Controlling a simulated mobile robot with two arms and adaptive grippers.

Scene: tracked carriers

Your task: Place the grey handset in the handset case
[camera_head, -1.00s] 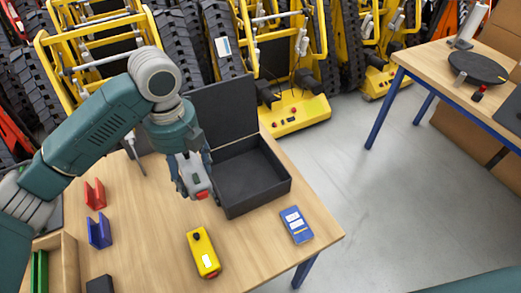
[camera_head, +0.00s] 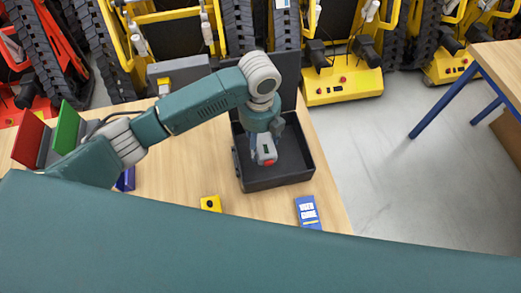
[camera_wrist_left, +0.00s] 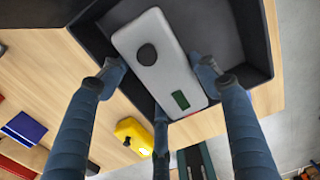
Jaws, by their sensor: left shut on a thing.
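The grey handset (camera_head: 267,151) has a red end and is held by my left gripper (camera_head: 264,142) over the open black handset case (camera_head: 278,183). In the left wrist view, the fingers of the left gripper (camera_wrist_left: 158,80) close around the grey handset (camera_wrist_left: 155,55), which shows a round black knob and a small dark green screen. The case's dark floor and walls (camera_wrist_left: 262,45) lie behind it. The handset appears above the floor; I cannot tell the exact gap. The case lid stands open at the back, partly hidden by my arm. My right gripper is not in view.
A yellow handset (camera_head: 210,203) and a blue user guide (camera_head: 307,211) lie on the wooden table in front of the case. A blue holder (camera_head: 126,180) is to the left. Yellow tracked carriers (camera_head: 342,86) stand behind. My own teal arm covers the near table.

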